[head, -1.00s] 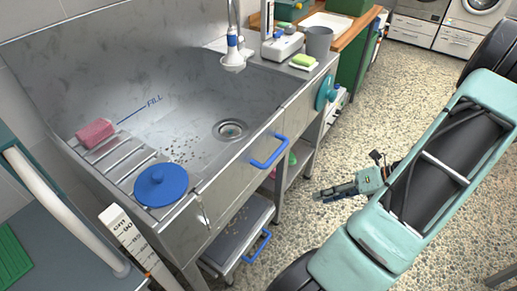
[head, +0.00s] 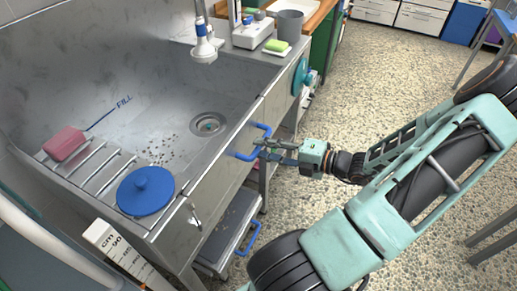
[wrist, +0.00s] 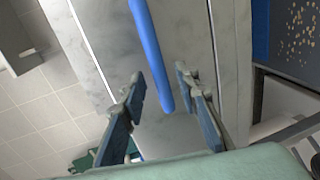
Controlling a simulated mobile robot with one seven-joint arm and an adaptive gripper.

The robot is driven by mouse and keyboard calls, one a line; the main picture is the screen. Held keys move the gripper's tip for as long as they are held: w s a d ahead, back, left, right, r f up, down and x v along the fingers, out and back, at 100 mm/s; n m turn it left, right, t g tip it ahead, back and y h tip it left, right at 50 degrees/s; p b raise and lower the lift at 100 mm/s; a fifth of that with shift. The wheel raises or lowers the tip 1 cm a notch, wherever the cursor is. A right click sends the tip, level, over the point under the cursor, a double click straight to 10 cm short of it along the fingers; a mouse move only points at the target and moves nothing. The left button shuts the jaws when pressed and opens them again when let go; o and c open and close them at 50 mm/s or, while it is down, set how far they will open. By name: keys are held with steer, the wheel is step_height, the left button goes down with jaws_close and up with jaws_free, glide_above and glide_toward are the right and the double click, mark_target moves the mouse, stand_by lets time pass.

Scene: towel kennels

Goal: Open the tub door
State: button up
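The tub door is the grey marbled front panel (head: 218,180) of the tub, and it looks shut. Its blue bar handle (head: 246,156) stands out from the panel near the top edge. My gripper (head: 262,150) is at the handle, in front of the panel. In the wrist view my gripper (wrist: 160,76) is open, with one finger on each side of the blue handle (wrist: 150,50). The fingers look apart from the bar there. In the head view the fingers partly cover the handle's middle.

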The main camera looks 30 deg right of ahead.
steer(key=shift+x, duration=1.1)
jaws_close()
